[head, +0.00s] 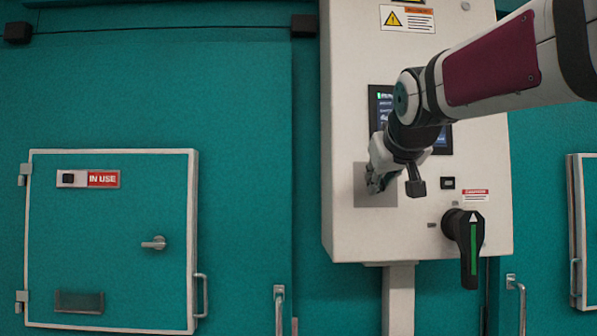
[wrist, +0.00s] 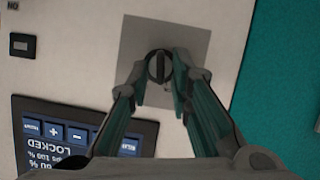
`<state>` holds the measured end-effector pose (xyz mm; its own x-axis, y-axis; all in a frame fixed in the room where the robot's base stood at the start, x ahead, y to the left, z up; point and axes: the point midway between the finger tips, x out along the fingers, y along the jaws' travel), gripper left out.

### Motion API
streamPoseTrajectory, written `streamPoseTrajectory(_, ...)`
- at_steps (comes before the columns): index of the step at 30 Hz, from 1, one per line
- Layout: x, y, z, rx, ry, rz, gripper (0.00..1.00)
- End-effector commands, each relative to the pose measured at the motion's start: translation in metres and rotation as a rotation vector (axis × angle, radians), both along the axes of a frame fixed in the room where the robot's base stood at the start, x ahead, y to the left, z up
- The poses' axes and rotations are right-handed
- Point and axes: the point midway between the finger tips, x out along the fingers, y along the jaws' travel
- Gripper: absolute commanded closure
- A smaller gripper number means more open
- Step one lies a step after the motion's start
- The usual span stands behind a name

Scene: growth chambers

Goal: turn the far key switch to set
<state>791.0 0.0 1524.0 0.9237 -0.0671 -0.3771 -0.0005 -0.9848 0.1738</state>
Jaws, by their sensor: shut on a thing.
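The key switch (wrist: 158,67) is a small round dark knob with a bar across it, set in a grey square plate (wrist: 195,40) on the white control box. In the wrist view my gripper (wrist: 160,72) has a fingertip on each side of the knob and is shut on it. In the head view my gripper (head: 376,182) reaches the grey plate (head: 372,199), and the knob itself is hidden behind the fingers. Any position marks around the knob are too small or hidden to read.
The white control box (head: 345,100) carries a screen (head: 379,105), partly behind my arm, reading LOCKED in the wrist view (wrist: 70,130). A large black rotary handle (head: 466,235) sticks out at lower right. A teal door (head: 120,240) marked IN USE is at left.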

Motion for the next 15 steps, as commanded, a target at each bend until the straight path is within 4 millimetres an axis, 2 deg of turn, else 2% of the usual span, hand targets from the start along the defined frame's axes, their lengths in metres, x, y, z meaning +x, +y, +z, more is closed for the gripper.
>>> streamPoseTrajectory(15, 0.0009, -0.0051, -0.0018, 0.468, -0.002, 0.002, 1.0)
